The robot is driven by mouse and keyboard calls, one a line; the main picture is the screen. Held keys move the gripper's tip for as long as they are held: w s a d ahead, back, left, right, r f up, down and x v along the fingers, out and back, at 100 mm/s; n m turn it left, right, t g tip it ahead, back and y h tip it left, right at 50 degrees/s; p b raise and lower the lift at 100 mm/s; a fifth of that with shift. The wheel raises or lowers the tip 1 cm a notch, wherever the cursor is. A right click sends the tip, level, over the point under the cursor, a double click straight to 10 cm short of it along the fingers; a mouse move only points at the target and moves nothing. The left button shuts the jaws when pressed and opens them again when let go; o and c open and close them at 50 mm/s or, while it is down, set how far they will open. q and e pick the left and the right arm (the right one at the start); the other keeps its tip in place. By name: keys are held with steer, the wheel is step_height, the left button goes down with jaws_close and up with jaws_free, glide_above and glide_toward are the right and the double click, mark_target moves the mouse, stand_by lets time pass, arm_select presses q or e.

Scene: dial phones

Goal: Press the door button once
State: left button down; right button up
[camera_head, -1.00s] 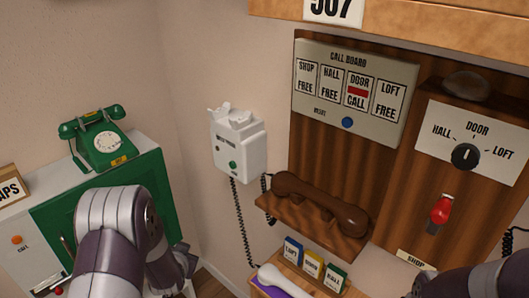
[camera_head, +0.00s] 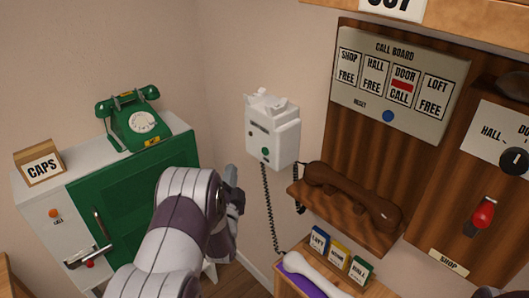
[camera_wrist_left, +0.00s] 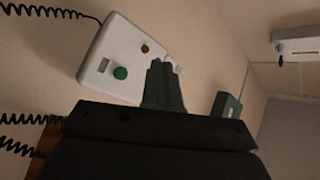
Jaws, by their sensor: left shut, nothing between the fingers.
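The white wall phone (camera_head: 272,132) hangs near the room corner, with a green button (camera_head: 265,151) low on its front. Its label is too small to read surely. The phone (camera_wrist_left: 108,62) and green button (camera_wrist_left: 120,73) also show in the left wrist view. My left gripper (camera_head: 232,171) is shut and empty, left of the phone and apart from the button in the head view. In the left wrist view its fingers (camera_wrist_left: 163,66) overlap the phone's edge, right of the green button. On the call board (camera_head: 395,84), DOOR (camera_head: 402,86) reads CALL with a red bar.
A green dial phone (camera_head: 138,119) stands on the cabinet (camera_head: 181,150) at left. A brown handset (camera_head: 352,195) lies on the shelf at right. Coiled cord (camera_head: 268,205) hangs below the wall phone. Small boxes (camera_head: 338,257) and a white handset (camera_head: 315,274) sit lower.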

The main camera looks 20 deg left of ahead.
mark_target(265, 151)
arm_select(q)
steer(key=w+d+b, duration=0.2)
steer(key=w+d, duration=0.1)
steer(key=w, duration=0.5)
steer(key=shift+d, duration=0.15)
stand_by(1.9)
steer(key=shift+w+d+b, duration=0.15)
steer(key=shift+w+b, duration=0.2)
steer(key=shift+b, duration=0.1)
steer(key=shift+w+d, duration=0.15)
steer(key=shift+w, duration=0.15)
stand_by(0.5)
steer(key=shift+s, duration=0.1)
steer(key=shift+s+a, duration=0.3)
steer(key=shift+s, duration=0.35)
